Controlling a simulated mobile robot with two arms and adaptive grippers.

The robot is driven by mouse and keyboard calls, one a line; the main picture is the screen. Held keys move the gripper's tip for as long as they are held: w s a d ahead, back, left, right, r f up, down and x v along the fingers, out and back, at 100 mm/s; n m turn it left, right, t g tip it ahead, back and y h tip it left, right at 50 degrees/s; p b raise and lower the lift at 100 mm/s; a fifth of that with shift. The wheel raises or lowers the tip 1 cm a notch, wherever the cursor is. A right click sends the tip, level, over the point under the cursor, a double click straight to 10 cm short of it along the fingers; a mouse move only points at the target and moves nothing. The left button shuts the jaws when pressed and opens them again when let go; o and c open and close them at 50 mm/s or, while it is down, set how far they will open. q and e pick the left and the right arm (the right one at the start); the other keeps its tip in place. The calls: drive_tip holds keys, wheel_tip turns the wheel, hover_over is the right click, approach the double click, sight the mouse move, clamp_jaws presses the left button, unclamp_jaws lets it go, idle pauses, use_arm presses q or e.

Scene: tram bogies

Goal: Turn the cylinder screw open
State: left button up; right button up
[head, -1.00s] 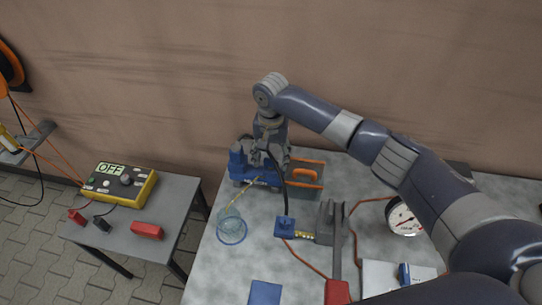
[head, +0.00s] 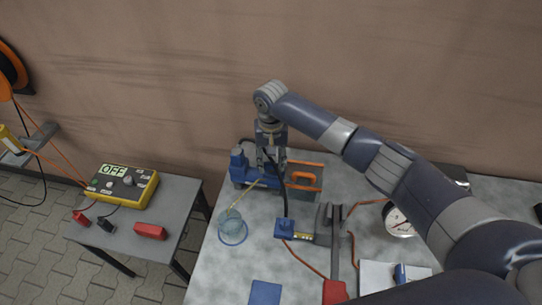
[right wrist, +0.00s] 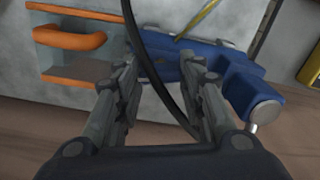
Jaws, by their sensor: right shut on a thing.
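A blue body (head: 240,168) stands at the back left of the grey table. It also shows in the right wrist view (right wrist: 240,85), where a rounded grey-ended knob (right wrist: 266,110) sticks out at its right end. I cannot tell for sure which part is the cylinder screw. My right gripper (head: 271,178) reaches down onto the blue body from above. In the right wrist view its two fingers (right wrist: 162,75) stand either side of the middle of the blue body and grip it there; the exact contact is partly hidden. My left gripper is not in view.
A black hose runs past the fingers to a small blue block (head: 286,228). An orange-handled grey box (head: 303,180) stands close on the right. A yellow meter (head: 122,185) reads OFF.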

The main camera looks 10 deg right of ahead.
sight(271, 163)
drive_tip(key=n+p, duration=0.2)
drive_tip(key=n, duration=0.1)
drive_tip(key=shift+r+n, duration=0.15)
drive_tip(key=shift+n, duration=0.15)
drive_tip(key=n+p, duration=0.1)
drive_tip(key=n, duration=0.2)
drive_tip(key=shift+n, duration=0.3)
drive_tip(key=n+p, duration=0.1)
drive_tip(key=n, duration=0.2)
drive_tip(key=shift+n, duration=2.2)
drive_tip(key=o, duration=1)
drive_tip(key=shift+o, duration=0.2)
wheel_tip(271, 163, up, 12)
